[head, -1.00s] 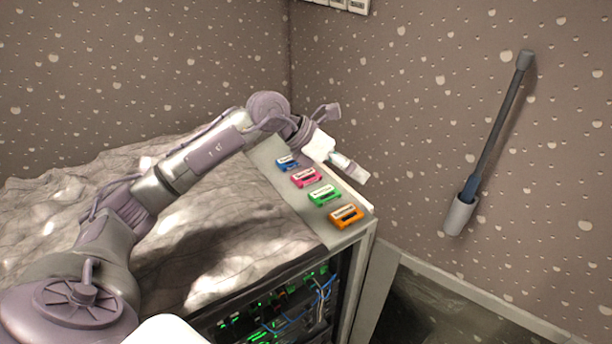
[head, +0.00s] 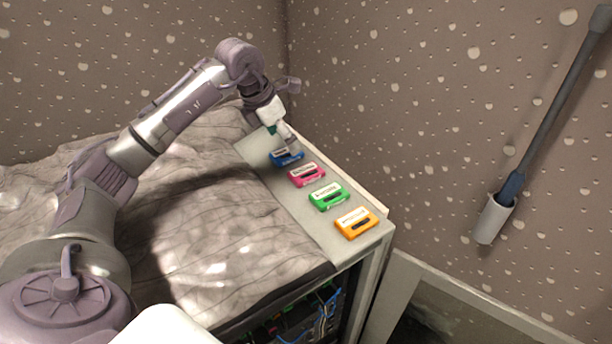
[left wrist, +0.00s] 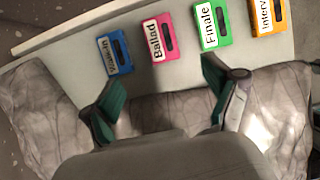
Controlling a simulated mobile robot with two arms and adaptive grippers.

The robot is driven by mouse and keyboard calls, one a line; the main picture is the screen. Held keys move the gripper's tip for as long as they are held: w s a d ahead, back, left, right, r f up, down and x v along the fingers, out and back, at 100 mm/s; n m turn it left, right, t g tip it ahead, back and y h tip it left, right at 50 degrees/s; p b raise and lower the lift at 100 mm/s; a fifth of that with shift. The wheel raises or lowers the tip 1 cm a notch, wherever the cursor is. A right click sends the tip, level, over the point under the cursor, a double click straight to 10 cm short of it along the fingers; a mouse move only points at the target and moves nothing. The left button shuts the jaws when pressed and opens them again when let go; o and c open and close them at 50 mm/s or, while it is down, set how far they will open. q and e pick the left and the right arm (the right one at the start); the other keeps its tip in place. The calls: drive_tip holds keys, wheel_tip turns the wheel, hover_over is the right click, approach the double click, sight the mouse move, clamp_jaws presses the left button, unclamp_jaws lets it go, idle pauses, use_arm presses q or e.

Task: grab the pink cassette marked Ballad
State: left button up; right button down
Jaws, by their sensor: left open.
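The pink cassette (head: 307,175) lies flat on the pale ledge, between the blue cassette (head: 286,156) and the green cassette (head: 329,197). In the left wrist view the pink cassette (left wrist: 158,40) shows the word Ballad on its white label. My left gripper (head: 287,143) points down near the blue cassette in the head view. In the left wrist view its green-lined fingers (left wrist: 160,85) are spread and empty, with the pink cassette beyond the tips, roughly in line with the gap. My right gripper is in neither view.
An orange cassette (head: 356,223) lies at the near end of the pale ledge (head: 294,200). Crumpled grey cloth (head: 215,215) covers the surface to the left. A wall stands close behind the ledge, with a grey rod in a holder (head: 493,219) on it.

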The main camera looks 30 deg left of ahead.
use_arm(q)
drive_tip(key=p, duration=0.2)
approach(305, 172)
drive_tip(key=x, duration=0.2)
drive_tip(key=shift+f, duration=0.75)
drive_tip(key=shift+w+f+p, duration=0.2)
drive_tip(key=shift+p, duration=0.1)
drive_tip(key=p+x, duration=0.2)
drive_tip(key=x, duration=0.1)
drive_tip(key=shift+w+d+f, duration=0.2)
drive_tip(key=shift+d, duration=0.1)
drive_tip(key=shift+w+f, duration=0.25)
drive_tip(key=shift+f, duration=0.3)
drive_tip(key=c, duration=1.3)
